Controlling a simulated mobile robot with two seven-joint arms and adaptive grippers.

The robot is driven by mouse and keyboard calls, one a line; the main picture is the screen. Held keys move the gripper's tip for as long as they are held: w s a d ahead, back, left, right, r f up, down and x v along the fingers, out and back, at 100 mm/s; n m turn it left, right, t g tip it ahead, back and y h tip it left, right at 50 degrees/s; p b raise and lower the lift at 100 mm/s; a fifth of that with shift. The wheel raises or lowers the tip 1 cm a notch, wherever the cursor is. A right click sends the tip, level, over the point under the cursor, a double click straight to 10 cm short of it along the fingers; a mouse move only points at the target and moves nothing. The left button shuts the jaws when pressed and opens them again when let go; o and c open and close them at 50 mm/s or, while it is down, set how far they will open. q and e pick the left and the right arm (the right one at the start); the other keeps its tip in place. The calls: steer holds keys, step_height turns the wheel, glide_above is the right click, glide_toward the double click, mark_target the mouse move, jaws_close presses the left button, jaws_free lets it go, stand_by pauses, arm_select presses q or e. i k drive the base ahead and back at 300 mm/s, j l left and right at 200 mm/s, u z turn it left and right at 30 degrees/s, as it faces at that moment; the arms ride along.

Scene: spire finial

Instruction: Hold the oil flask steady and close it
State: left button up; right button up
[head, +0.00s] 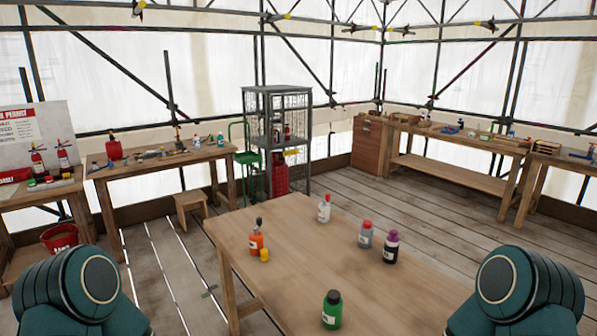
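Several small bottles stand upright on the wooden table in front of me. An orange bottle (256,243) has a dark, narrow upper part, and a small yellow piece (264,255) sits beside its base on the right. A white bottle (324,211) and a grey bottle (366,238) have red tops. A dark bottle (391,251) has a purple top. A green bottle (332,312) with a black top stands nearest me. I cannot tell from labels which one is the oil flask. Neither gripper shows; only my arm links are visible at the lower corners.
The table (310,270) has clear surface between the bottles. A stool (191,208), a wire cage (278,140) and workbenches with tools (165,158) stand farther back. Another bench (455,175) runs along the right. Plank floor is open around the table.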

mark_target(332, 313)
steer(key=z, duration=0.4)
steer(key=j+z, duration=0.25)
steer(key=z, duration=0.25)
steer(key=j+z, duration=0.3)
steer(key=z, duration=0.2)
steer(key=j+z, duration=0.2)
steer(key=j, duration=0.3)
steer(key=k+j+z, duration=0.2)
steer(key=j, duration=1.1)
steer(key=k, duration=0.05)
